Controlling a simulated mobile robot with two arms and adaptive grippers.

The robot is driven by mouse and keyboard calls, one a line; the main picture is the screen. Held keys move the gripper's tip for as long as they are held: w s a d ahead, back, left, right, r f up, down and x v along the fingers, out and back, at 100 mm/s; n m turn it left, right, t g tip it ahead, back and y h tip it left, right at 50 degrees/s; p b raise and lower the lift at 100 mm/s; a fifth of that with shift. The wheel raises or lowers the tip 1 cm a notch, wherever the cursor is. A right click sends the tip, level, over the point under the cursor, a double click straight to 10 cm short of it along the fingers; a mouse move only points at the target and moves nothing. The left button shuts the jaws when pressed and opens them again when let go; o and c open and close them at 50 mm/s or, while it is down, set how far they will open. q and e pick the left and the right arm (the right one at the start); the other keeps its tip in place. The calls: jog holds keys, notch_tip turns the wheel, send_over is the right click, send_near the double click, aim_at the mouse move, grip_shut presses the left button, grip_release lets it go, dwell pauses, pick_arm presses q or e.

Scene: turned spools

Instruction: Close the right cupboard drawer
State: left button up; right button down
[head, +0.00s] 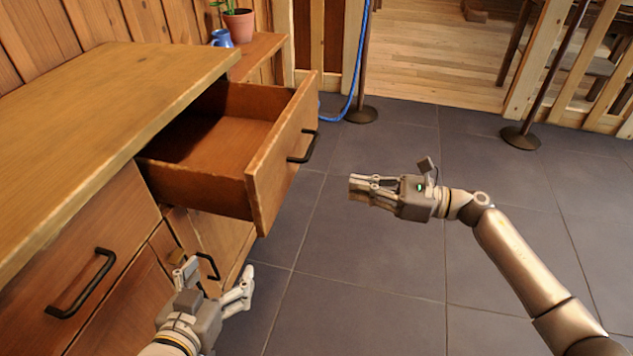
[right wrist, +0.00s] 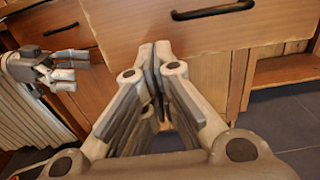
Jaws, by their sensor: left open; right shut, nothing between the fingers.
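The right cupboard drawer (head: 281,151) is pulled well out of the wooden cupboard (head: 95,100) and looks empty. Its dark handle (head: 303,146) is on the front panel, and it also shows in the right wrist view (right wrist: 212,10). My right gripper (head: 352,188) is shut and empty, to the right of the drawer front and apart from it in the head view. In the right wrist view its fingers (right wrist: 154,62) point toward the lower part of the drawer front (right wrist: 205,35). My left gripper (head: 218,283) is open and empty, low in front of the cupboard doors.
The left drawer (head: 95,235) is shut, with a dark handle. A low shelf (head: 257,52) beyond the cupboard bears a potted plant (head: 239,25) and a blue mug (head: 221,39). Barrier posts (head: 361,112) stand at the back. The grey tiled floor (head: 370,270) is clear.

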aim_at(283, 175)
jog(key=x, duration=1.3)
jog(key=shift+b, duration=0.35)
pick_arm(q)
jog(key=r, duration=0.1)
jog(key=w+r+t, duration=0.1)
jog(key=d+r+t, duration=0.1)
jog(key=shift+w+r+h, duration=0.15)
jog(key=shift+r+h, duration=0.1)
jog(key=shift+h, duration=0.15)
pick_arm(e)
jog(key=shift+w+a, duration=0.1)
jog(key=shift+a, duration=0.2)
pick_arm(q)
jog(key=shift+a, duration=0.1)
